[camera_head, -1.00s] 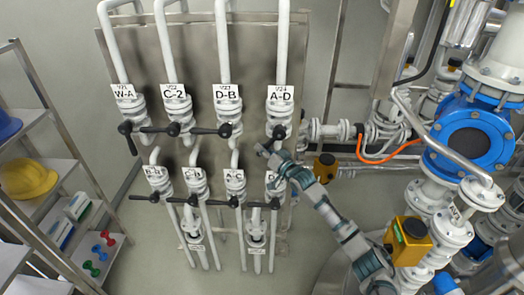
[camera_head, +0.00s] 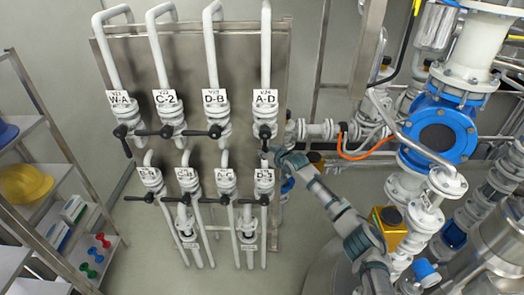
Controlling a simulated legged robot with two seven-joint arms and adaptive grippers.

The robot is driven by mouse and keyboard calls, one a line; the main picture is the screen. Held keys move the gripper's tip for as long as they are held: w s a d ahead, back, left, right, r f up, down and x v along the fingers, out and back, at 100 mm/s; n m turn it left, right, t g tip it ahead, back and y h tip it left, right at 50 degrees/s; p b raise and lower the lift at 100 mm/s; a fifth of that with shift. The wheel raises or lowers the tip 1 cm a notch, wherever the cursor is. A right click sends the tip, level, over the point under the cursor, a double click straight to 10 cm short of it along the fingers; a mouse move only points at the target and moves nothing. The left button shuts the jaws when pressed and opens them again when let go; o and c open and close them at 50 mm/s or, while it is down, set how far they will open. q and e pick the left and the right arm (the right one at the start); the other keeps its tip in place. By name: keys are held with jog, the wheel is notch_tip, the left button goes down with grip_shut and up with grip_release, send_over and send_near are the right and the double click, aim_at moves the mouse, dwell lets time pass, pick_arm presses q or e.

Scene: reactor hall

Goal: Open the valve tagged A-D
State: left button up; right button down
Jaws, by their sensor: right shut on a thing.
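The valve tagged A-D (camera_head: 266,112) is the rightmost of the upper row on the panel. It is white, with a black-on-white tag (camera_head: 265,97) above its black lever. The lever (camera_head: 265,133) hangs about straight down from its hub. My right gripper (camera_head: 268,151) is just below the hub, shut on the lever's lower end, and its fingers hide part of that end. My right arm reaches in from the lower right. My left gripper is not in view.
Valves W-A (camera_head: 121,112), C-2 (camera_head: 167,111) and D-B (camera_head: 213,112) stand to the left. A lower valve row (camera_head: 226,182) sits close beneath. A blue-and-white valve body (camera_head: 438,138) and pipes crowd the right. A shelf (camera_head: 62,165) stands at left, with bare floor between.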

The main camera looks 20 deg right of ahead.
jog(key=shift+d+f, duration=0.15)
jog(key=shift+f, duration=0.1)
jog(key=c, duration=1.2)
grip_release()
jog(key=shift+c, duration=0.2)
jog(key=shift+o, duration=1.2)
jog(key=shift+w+d, duration=0.1)
jog(key=v, duration=1.2)
jog(key=shift+w, duration=0.1)
